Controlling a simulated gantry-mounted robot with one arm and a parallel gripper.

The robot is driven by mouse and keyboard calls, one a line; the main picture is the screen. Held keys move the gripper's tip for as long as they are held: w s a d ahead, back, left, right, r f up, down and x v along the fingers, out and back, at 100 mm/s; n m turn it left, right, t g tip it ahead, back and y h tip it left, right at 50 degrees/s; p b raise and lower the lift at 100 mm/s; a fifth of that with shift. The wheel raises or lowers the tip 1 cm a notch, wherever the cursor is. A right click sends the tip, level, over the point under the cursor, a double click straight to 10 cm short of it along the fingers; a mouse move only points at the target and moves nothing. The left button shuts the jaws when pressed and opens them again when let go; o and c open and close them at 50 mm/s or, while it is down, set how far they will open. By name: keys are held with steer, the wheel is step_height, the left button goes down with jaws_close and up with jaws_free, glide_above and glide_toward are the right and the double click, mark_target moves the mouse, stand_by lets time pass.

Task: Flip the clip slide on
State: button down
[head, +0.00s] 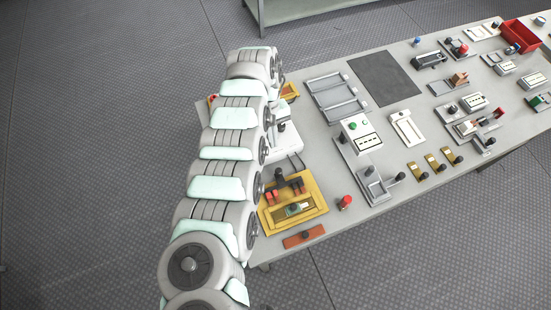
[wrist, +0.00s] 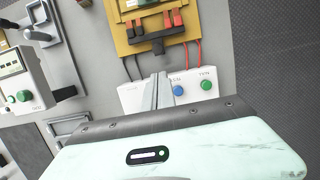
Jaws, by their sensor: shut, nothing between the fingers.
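A yellow fixture (head: 319,205) stands at the near left end of the table, with a fuse-like part in its tray. A dark slide bar with red clips (head: 284,186), which looks like the clip slide, lies across its far side. In the wrist view the yellow fixture (wrist: 124,42) is at the top, with the dark bar (wrist: 157,43) on its near edge and red clips (wrist: 177,18) beside it. My gripper (wrist: 163,78) is shut and empty, pointing toward the bar but below it in the picture. My arm hides it in the head view.
A white box (wrist: 208,98) with a blue and a green button lies under my fingers, with red wires running to the fixture. A red button (head: 344,202) and an orange-brown block (head: 304,236) stand near the fixture. Several other devices fill the table to the right.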

steer(key=x, duration=1)
steer(key=shift+p, duration=0.3)
